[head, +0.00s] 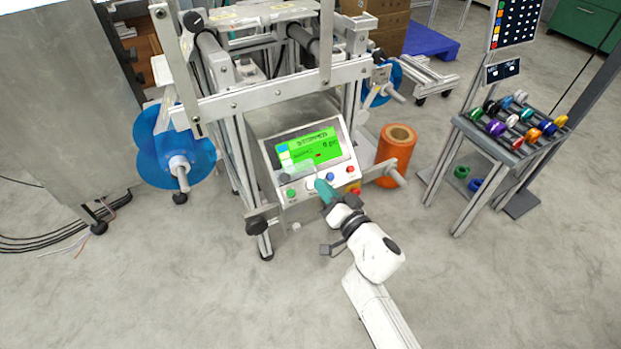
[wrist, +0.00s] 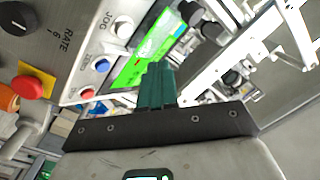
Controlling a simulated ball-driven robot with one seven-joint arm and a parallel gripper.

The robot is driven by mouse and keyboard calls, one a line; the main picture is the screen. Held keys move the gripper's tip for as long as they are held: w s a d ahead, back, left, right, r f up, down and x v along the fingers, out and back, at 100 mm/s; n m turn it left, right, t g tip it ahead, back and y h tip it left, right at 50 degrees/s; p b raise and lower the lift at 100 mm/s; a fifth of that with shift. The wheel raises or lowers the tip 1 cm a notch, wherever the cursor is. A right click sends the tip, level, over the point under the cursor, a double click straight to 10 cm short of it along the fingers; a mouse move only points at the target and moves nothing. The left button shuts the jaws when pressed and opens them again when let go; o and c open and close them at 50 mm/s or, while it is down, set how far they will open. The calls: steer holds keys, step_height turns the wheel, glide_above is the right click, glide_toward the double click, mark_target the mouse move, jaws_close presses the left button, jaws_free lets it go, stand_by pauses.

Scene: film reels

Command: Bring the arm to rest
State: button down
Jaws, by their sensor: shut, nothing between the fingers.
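My gripper (head: 325,190) has green fingers and is at the end of my white arm, in front of the lower edge of the machine's control panel (head: 341,144). In the wrist view the green fingers (wrist: 158,84) are together with nothing between them. They point toward the panel's green screen, and I cannot tell whether they touch the panel. The screen (head: 305,148) is lit green with dark text. In the head view the fingers cover part of the button row.
The panel has a red button (wrist: 27,87) on a yellow plate and a black knob (wrist: 17,18). An orange roll (head: 397,150) stands right of the panel. A blue reel (head: 160,145) is at left. A rack (head: 515,150) with coloured rolls stands at right. The floor (head: 200,290) in front is clear.

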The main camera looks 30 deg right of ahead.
steer(key=shift+s+r, duration=0.4)
stand_by(0.3)
